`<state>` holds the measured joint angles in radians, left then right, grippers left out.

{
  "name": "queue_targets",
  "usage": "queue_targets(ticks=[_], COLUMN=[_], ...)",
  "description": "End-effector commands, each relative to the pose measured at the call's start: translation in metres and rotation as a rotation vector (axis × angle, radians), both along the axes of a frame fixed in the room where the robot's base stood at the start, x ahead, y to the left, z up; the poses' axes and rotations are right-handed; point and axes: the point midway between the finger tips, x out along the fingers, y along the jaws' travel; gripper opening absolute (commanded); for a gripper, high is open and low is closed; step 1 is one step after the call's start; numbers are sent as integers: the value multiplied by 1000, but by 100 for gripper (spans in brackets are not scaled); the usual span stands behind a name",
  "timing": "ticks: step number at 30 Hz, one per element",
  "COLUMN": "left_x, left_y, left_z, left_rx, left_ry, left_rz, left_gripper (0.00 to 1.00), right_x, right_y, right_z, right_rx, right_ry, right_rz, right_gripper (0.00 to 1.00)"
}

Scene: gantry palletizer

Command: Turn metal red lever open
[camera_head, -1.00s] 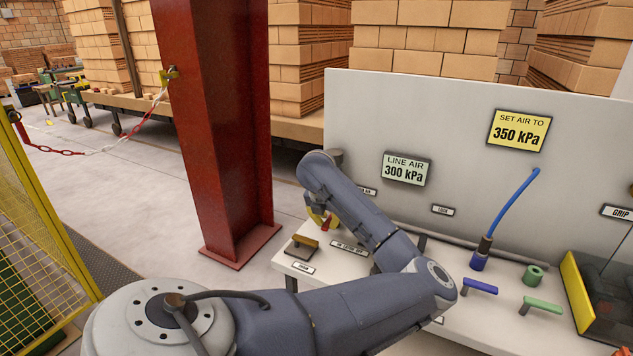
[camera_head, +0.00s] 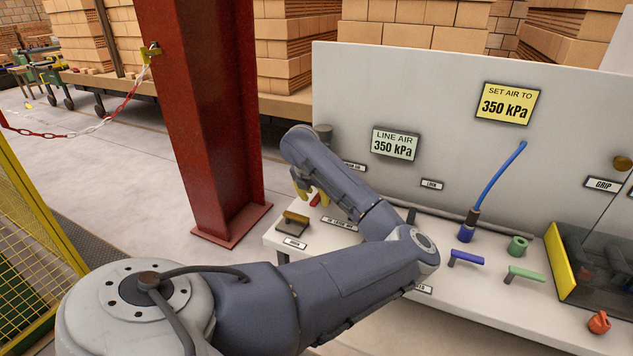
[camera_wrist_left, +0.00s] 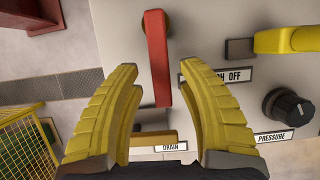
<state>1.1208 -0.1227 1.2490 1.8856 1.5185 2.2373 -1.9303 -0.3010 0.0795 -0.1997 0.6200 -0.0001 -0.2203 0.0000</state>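The red lever (camera_wrist_left: 157,55) is a flat bar on the grey panel in the left wrist view. It points down the picture from its pivot near the top, its lower end in front of the gap between my fingers. A little red also shows beside my fingers in the head view (camera_head: 315,200). My left gripper (camera_wrist_left: 158,82) has yellow ribbed fingers, spread apart on either side of the lever's lower part. No grip on the lever shows; contact cannot be told. In the head view my left gripper (camera_head: 309,193) is partly hidden by its arm. My right gripper is not in view.
A brown drain handle (camera_wrist_left: 152,138) lies below the lever. A yellow handle (camera_wrist_left: 290,40) and the black pressure knob (camera_wrist_left: 289,106) are to the right. The line air display (camera_head: 395,145) reads 350 kPa. A red steel column (camera_head: 200,120) stands left of the bench.

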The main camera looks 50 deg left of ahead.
Motion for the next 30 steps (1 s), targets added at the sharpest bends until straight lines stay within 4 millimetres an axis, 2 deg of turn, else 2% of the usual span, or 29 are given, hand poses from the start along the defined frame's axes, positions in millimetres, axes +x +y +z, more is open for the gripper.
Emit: queue_targets(ticks=[11, 30], left_x=[-1, -34], left_y=[-1, -14], left_z=[6, 92], left_rx=[0, 0], left_ry=[-3, -4], left_rz=[2, 1], left_gripper=[42, 42], right_x=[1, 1], right_y=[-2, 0], right_z=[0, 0], right_rx=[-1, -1], right_ry=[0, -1], right_rz=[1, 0], right_gripper=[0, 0])
